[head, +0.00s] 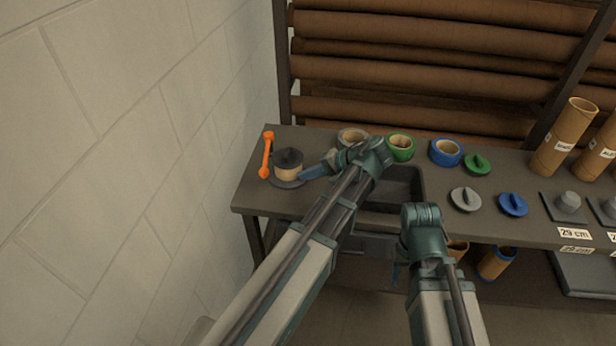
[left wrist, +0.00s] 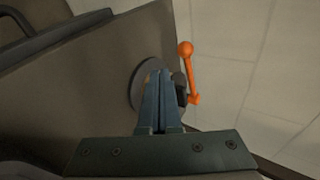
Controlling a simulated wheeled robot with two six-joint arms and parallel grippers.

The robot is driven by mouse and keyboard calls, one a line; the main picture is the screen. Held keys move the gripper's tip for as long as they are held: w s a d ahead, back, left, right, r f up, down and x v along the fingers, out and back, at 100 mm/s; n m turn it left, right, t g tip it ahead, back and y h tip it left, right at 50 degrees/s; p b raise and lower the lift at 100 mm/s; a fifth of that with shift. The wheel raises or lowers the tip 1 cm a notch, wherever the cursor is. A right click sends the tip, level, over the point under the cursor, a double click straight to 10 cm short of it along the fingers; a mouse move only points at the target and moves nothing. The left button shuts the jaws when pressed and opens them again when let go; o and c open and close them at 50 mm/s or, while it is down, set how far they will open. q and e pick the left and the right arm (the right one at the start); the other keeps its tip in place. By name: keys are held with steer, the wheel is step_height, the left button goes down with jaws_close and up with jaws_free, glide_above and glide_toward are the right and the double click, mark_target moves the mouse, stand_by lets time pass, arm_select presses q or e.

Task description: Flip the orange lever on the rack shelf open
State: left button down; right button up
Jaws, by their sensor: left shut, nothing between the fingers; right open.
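The orange lever (head: 266,156) stands at the left end of the shelf (head: 252,196), just left of a dark round holder with a tan roll (head: 288,168). It also shows in the left wrist view (left wrist: 189,74), right of the fingertips. My left gripper (head: 302,177) is shut and empty, at the right side of the holder and apart from the lever. In the left wrist view its fingers (left wrist: 162,76) cover much of the holder's round base (left wrist: 140,86). Whether they touch the holder I cannot tell. My right gripper hangs below the shelf front; its fingers are mostly hidden in the head view (head: 398,276).
A white block wall (head: 120,150) is close on the left. Right of the holder are a grey ring (head: 352,138), a green ring (head: 400,147), a blue ring (head: 446,152), knobbed caps and upright cardboard tubes (head: 563,137). A dark recessed bin (head: 405,190) lies behind my left arm.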

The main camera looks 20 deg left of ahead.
arm_select(q)
steer(key=b+x, duration=0.3)
steer(key=x, duration=0.3)
steer(key=shift+d+f, duration=0.15)
steer(key=shift+f, duration=0.05)
steer(key=a, duration=0.1)
steer(key=a+r+p, duration=0.1)
steer(key=a, duration=0.1)
steer(key=shift+a, duration=0.1)
steer(key=shift+a+r, duration=0.1)
steer(key=shift+a, duration=0.4)
arm_select(e)
steer(key=shift+f, duration=1.4)
arm_select(q)
steer(key=shift+s, duration=0.2)
